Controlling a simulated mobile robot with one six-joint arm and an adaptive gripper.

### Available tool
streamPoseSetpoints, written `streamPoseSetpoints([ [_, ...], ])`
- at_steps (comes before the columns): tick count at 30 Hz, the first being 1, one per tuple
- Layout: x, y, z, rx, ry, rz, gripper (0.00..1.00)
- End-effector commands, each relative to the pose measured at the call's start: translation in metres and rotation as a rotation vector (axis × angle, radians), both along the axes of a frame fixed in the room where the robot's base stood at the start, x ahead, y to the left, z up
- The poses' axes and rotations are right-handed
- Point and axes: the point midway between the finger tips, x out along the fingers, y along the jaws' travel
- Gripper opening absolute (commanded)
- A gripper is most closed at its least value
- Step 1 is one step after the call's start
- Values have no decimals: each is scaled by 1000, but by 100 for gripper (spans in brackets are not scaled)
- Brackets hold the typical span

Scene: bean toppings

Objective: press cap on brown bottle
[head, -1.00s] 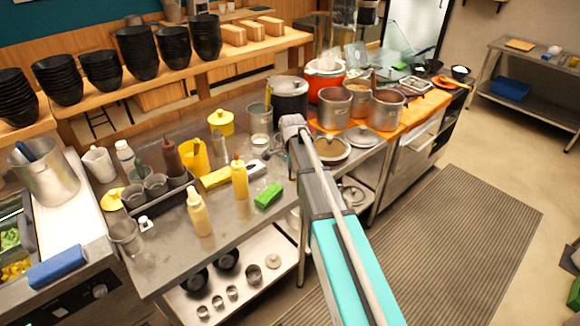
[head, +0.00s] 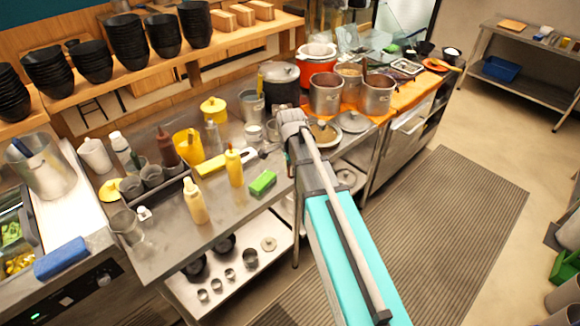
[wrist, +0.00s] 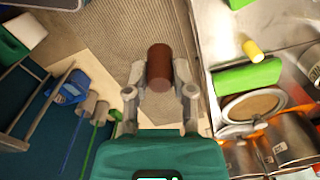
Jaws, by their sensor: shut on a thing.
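A brown squeeze bottle (head: 166,149) with a pointed top stands upright on the steel counter, behind the dark caddy in the head view. My gripper (wrist: 161,88) is shut on a dark brown cylinder (wrist: 159,66) in the wrist view. In the head view the end of my arm is over the counter's right front part, well right of the brown bottle. The gripper's fingers and the held cylinder are hidden there behind my arm.
The counter holds a yellow bottle (head: 234,168), a cream bottle (head: 194,202), a green block (head: 262,182) and a yellow container (head: 188,147). Metal pots (head: 326,94) stand on the orange board to the right. A striped mat (head: 455,215) covers the floor.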

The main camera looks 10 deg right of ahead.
Motion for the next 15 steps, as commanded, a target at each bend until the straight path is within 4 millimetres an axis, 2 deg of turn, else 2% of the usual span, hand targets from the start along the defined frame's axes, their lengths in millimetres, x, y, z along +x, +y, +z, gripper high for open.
streamPoseSetpoints([
  [15, 3, 0, 5, 0, 0, -1, 18],
])
